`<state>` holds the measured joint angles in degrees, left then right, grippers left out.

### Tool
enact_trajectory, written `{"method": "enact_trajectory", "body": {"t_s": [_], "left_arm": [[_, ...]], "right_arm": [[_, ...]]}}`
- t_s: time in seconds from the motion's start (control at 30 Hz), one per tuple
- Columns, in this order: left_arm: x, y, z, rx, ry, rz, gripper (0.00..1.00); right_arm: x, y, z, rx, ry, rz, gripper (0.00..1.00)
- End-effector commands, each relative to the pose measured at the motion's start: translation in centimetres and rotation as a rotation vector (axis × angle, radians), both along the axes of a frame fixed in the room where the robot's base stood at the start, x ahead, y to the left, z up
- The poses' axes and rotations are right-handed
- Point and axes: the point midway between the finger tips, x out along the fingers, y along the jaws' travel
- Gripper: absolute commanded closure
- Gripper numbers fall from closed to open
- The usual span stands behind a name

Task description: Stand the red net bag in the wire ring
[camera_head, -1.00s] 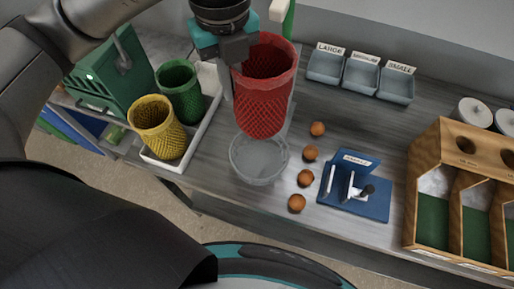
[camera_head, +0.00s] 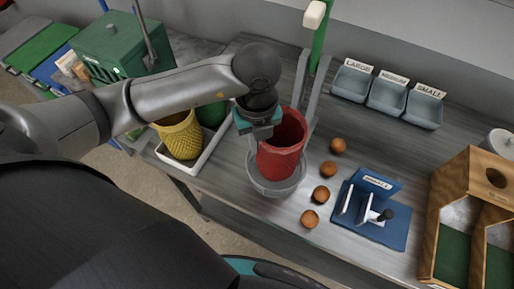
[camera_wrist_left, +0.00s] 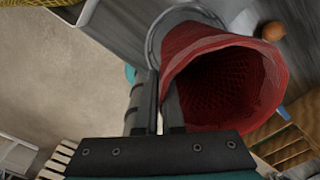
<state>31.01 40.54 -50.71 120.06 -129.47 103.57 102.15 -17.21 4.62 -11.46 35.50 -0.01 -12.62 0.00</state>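The red net bag (camera_head: 281,153) is open at the top and nearly upright, leaning slightly. Its lower end is at the grey wire ring (camera_head: 274,191), and looks to be inside it. My left gripper (camera_head: 262,137) is at the bag's left rim, pinching its wall. In the left wrist view the bag (camera_wrist_left: 205,55) lies against the fingers (camera_wrist_left: 158,112), one of which is partly hidden by the rim. The ring (camera_wrist_left: 155,38) shows behind the bag there. Whether the bag's bottom rests on anything is hidden. My right gripper is not in view.
A yellow net bag (camera_head: 181,136) and a partly hidden green one (camera_head: 211,113) stand in a white tray (camera_head: 198,162). Several brown balls (camera_head: 320,194) lie right of the ring, beside a blue fixture (camera_head: 388,229). A green post (camera_head: 320,40) rises behind the ring.

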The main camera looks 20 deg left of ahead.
Motion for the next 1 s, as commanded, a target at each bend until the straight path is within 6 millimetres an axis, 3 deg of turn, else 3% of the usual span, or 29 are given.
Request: {"method": "enact_trajectory", "body": {"t_s": [0.1, 0.2, 0.73, 0.8, 1.0], "left_arm": [[-0.1, 0.0, -2.0, 0.001, 0.005, 0.002, 1.0], [-0.1, 0.0, -2.8, 0.001, 0.002, 0.0, 1.0], [0.0, 0.0, -3.7, 0.0, 0.001, 0.0, 1.0], [0.0, 0.0, -3.6, 0.0, 0.001, 0.0, 0.88], [0.0, 0.0, -3.6, 0.0, 0.001, 0.0, 0.65]], "right_arm": [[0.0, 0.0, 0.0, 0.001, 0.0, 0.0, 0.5], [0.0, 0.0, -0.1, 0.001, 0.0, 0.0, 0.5], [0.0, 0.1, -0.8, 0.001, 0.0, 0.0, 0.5], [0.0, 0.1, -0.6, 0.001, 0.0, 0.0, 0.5], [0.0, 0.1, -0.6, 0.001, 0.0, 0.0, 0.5]]}}
